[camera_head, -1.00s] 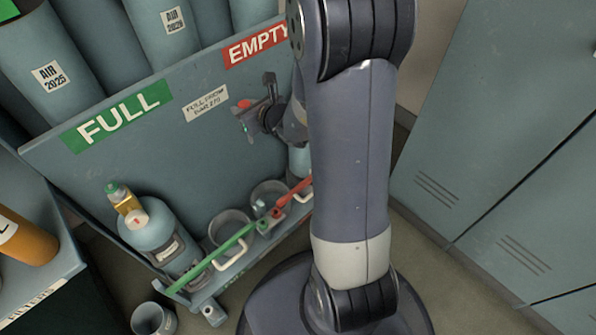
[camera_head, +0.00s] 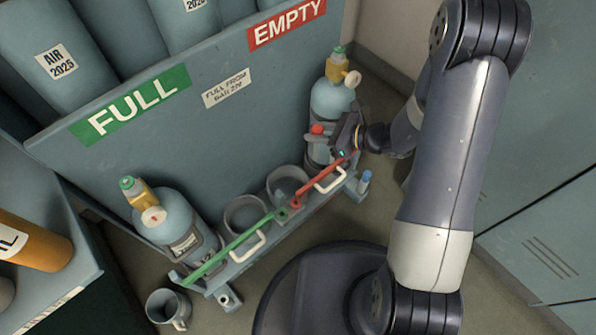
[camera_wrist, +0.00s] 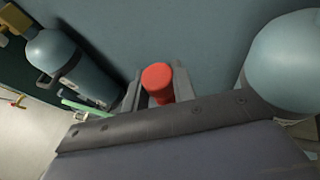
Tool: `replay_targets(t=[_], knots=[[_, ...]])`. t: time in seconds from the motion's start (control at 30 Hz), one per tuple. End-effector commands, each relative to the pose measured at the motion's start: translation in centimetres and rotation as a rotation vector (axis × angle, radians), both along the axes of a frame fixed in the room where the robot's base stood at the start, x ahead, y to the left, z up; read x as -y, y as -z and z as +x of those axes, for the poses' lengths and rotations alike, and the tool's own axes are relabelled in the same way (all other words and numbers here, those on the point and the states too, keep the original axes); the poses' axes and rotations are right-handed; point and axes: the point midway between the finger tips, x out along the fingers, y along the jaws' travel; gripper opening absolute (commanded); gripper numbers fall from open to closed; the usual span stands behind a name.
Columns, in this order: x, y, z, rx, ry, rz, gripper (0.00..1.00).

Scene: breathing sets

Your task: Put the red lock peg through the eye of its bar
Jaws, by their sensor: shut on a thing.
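My gripper (camera_head: 326,140) is shut on the red lock peg (camera_head: 317,129), whose round red head shows above the fingers. In the wrist view the peg (camera_wrist: 158,80) stands between the two fingertips (camera_wrist: 158,92). The gripper is in front of the right cylinder, above the right end of the red bar (camera_head: 322,184). That bar lies across the front of the rack (camera_head: 222,284), with a white handle (camera_head: 331,182) on it. The eye of the red bar cannot be made out; the gripper may cover its right end.
A green bar (camera_head: 228,246) crosses the left half. A blue-topped peg (camera_head: 364,181) is at the right end. A mug (camera_head: 166,308) is at lower left; lockers (camera_head: 540,225) stand right.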

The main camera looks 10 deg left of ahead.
Motion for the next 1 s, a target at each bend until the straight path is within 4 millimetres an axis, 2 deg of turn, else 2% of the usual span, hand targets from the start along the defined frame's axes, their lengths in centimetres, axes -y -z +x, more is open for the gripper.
replay_targets(t=[0.03, 0.1, 0.2, 0.33, 0.47, 1.0], knots=[[-1.4, 1.5, -1.8, -0.006, -0.104, 0.001, 0.03], [-2.7, 2.9, -4.3, -0.004, -0.236, 0.001, 0.03], [-3.7, 4.2, -7.1, -0.002, -0.380, 0.001, 0.03], [-4.2, 5.1, -9.2, 0.001, -0.487, -0.001, 0.03], [-4.3, 5.4, -9.9, 0.003, -0.519, -0.001, 0.03], [-4.1, 5.5, -9.8, 0.003, -0.516, 0.000, 0.03]])
